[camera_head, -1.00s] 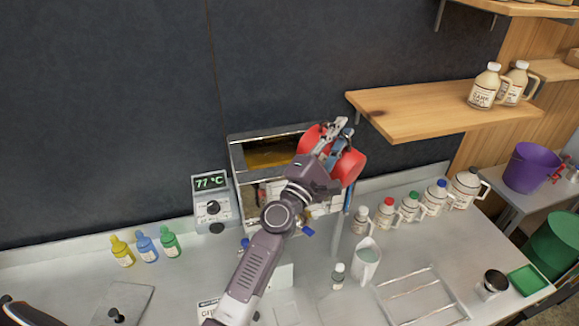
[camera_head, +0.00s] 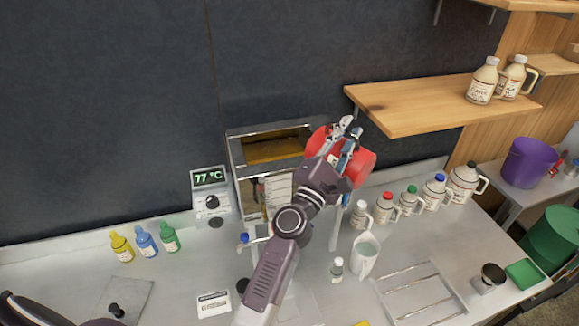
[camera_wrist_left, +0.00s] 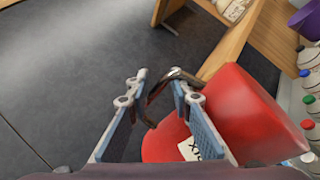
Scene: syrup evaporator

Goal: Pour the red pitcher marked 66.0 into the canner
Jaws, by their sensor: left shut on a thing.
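The red pitcher (camera_head: 362,163) is held in the air, tilted, at the right end of the open-topped metal tank (camera_head: 237,160), which I take for the canner. Amber liquid (camera_head: 275,148) shows inside the tank. My left gripper (camera_head: 347,134) is shut on the pitcher's handle. In the left wrist view the dark handle (camera_wrist_left: 157,101) lies between the fingers (camera_wrist_left: 160,88) and the red body (camera_wrist_left: 235,115) is to the right. Its white label (camera_wrist_left: 205,148) is partly hidden, so its number cannot be read. No stream is visible. My right gripper is not in view.
A temperature box (camera_head: 209,199) reading 77 °C stands left of the tank. A wooden shelf (camera_head: 425,107) is close to the right of the pitcher. A white jug (camera_head: 365,256), several syrup bottles (camera_head: 410,201) and a wire rack (camera_head: 420,292) occupy the counter at right.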

